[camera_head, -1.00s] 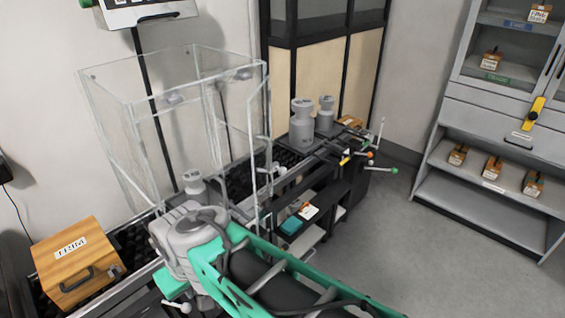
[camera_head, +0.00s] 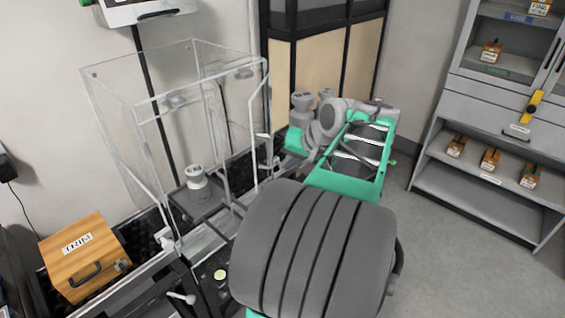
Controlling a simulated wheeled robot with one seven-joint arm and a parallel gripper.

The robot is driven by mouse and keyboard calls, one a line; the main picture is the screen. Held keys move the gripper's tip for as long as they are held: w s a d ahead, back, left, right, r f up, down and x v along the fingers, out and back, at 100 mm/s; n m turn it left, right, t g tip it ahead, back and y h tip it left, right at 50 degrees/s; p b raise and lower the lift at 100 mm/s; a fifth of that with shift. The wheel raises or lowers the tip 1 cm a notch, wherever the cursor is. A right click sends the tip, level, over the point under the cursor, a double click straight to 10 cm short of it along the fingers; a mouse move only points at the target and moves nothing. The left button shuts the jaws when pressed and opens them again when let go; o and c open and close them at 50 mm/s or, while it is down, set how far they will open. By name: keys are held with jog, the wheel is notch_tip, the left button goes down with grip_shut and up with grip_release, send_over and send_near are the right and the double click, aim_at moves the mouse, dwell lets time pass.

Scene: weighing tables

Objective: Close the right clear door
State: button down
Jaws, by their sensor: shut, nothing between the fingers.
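The clear enclosure (camera_head: 105,125) stands on the bench at left centre, with see-through walls and pale edges. Its right side has a clear panel with a pale upright handle (camera_head: 268,150) at its edge. I take this to be the right clear door, but its glass is hard to make out and I cannot tell how far open it stands. A grey weight (camera_head: 196,182) stands inside on a dark plate. My arm reaches past the right of the enclosure, and its links hide the bench there. My gripper does not show; it appears hidden behind the arm.
A grey shelf cabinet (camera_head: 485,190) with small labelled blocks is at right. The floor (camera_head: 440,260) before it is clear.

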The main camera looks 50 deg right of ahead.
aim_at(259, 175)
jog(key=w+f, duration=0.2)
jog(key=w+a+f+p, duration=0.1)
jog(key=w+f, duration=0.1)
jog(key=w, duration=0.1)
jog(key=w+f, duration=0.2)
jog(key=shift+w+a, duration=0.3)
jog(key=shift+w, duration=0.1)
